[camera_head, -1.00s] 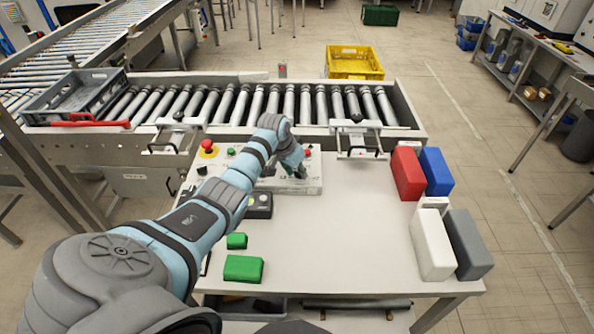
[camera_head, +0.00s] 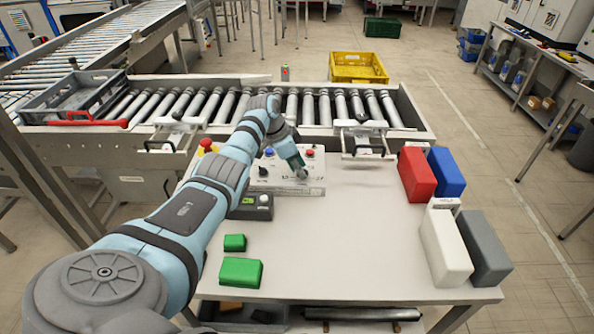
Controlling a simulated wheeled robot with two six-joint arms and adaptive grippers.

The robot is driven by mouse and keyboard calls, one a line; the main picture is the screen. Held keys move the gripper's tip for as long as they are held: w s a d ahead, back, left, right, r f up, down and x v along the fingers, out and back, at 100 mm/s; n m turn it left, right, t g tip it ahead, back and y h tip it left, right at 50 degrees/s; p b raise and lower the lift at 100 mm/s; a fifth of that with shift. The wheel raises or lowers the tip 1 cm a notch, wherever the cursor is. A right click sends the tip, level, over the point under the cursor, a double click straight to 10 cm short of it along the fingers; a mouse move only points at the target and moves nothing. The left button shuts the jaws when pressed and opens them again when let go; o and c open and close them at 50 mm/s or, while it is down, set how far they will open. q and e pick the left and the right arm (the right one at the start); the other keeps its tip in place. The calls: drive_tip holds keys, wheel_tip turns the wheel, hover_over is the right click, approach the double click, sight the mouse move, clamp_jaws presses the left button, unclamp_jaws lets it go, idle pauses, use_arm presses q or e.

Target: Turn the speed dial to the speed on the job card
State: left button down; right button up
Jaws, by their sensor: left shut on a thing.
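The control panel (camera_head: 258,184) is a pale box at the back of the white table, carrying buttons and knobs. My left arm reaches over it from the left. My left gripper (camera_head: 302,175) points down at the right part of the panel and is shut on a small part there, apparently the speed dial. The dial is hidden by the fingers, so its setting cannot be read. A black knob (camera_head: 263,172), a blue button (camera_head: 268,153) and a red button (camera_head: 310,153) show nearby. No job card can be made out. My right gripper is not in view.
Green blocks (camera_head: 241,271) lie at the front left; red (camera_head: 417,174), blue (camera_head: 446,172), white (camera_head: 445,245) and grey (camera_head: 477,247) blocks stand at right. The table middle is clear. The roller conveyor (camera_head: 240,108) runs behind.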

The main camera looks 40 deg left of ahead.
use_arm(q)
drive_tip(key=shift+d, duration=0.1)
drive_tip(key=c, duration=1.5)
unclamp_jaws()
drive_tip(key=shift+o, duration=1.3)
drive_tip(key=shift+w+f, duration=0.1)
drive_tip(key=shift+w, duration=0.15)
drive_tip(key=shift+s+r, duration=0.15)
drive_tip(key=shift+r, duration=0.1)
drive_tip(key=v, duration=1.1)
drive_tip(key=shift+r, duration=0.25)
